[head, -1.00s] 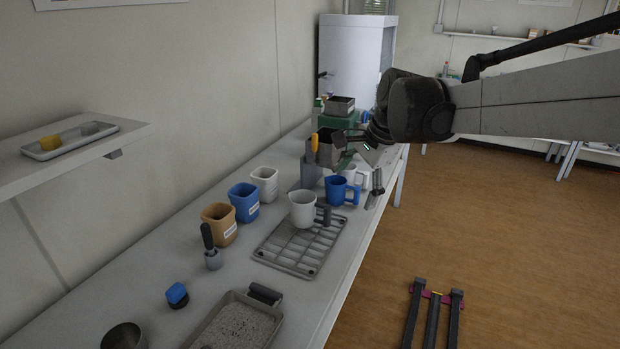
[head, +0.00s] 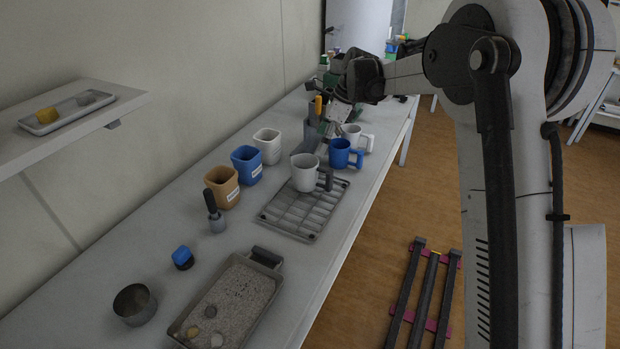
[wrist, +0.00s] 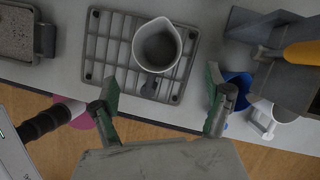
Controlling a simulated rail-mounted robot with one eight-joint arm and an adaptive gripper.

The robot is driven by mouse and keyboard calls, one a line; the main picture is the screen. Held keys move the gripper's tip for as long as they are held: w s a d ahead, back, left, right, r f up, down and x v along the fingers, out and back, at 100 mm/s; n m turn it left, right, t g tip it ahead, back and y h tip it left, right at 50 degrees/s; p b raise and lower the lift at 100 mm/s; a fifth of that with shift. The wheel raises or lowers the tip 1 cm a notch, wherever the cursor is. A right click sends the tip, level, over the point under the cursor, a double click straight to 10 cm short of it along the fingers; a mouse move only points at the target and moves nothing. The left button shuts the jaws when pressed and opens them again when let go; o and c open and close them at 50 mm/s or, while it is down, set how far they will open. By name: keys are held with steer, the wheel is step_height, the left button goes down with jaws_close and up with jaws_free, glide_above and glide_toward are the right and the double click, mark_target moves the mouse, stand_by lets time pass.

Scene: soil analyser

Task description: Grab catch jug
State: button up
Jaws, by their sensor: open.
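A pale grey jug (head: 305,174) with a dark grey handle stands upright on a slatted grey rack (head: 280,222); I take it as the catch jug. In the wrist view the jug (wrist: 157,46) is seen from above, open and apparently empty, with its handle pointing toward my gripper. My gripper (wrist: 160,76) is open and empty, its green-faced fingers apart on either side of the handle's line in the picture. It does not appear to touch the jug. In the head view my gripper (head: 328,130) is beyond the jug, and its fingertips are hard to make out.
A blue mug (head: 340,154) and a white mug (head: 353,138) stand right of the jug. Orange (head: 222,187), blue (head: 246,166) and white (head: 268,147) cups line the wall side. A soil tray (head: 265,265) is in front. The bench's right edge is close.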

mark_target(306, 172)
steer(key=x, duration=0.7)
steer(key=shift+a+f, duration=0.1)
steer(key=shift+f, duration=0.05)
steer(key=shift+d+p+x, duration=0.2)
steer(key=shift+p+x, duration=0.15)
steer(key=shift+x, duration=2.3)
steer(key=shift+s, duration=0.15)
steer(key=c, duration=1.3)
